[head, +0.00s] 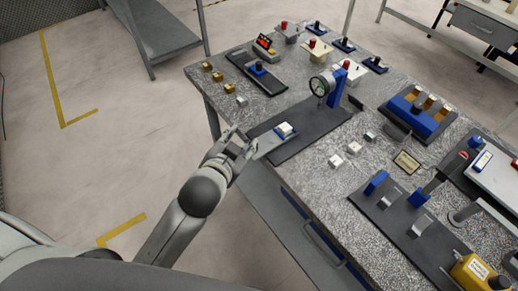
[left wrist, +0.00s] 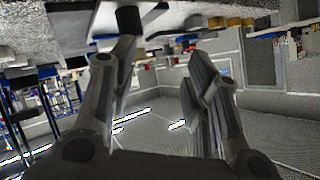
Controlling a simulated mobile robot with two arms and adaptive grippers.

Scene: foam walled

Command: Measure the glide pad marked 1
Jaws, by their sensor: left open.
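A small white block (head: 286,129) sits on that plate. In the left wrist view the two fingers (left wrist: 160,55) are spread apart with nothing clearly between them; a dark knob (left wrist: 128,19) shows near the left fingertip. A dial gauge (head: 320,86) on a blue stand (head: 338,88) rises from a dark base (head: 310,124). White blocks (head: 336,160) (head: 353,147) lie right of the base. No number is legible. My right gripper does not show.
Brass blocks (head: 207,66) and a small grey block (head: 242,101) lie at the left of the speckled table. Blue fixtures (head: 376,182) and a yellow box (head: 480,272) crowd the right. Floor left of the table is open.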

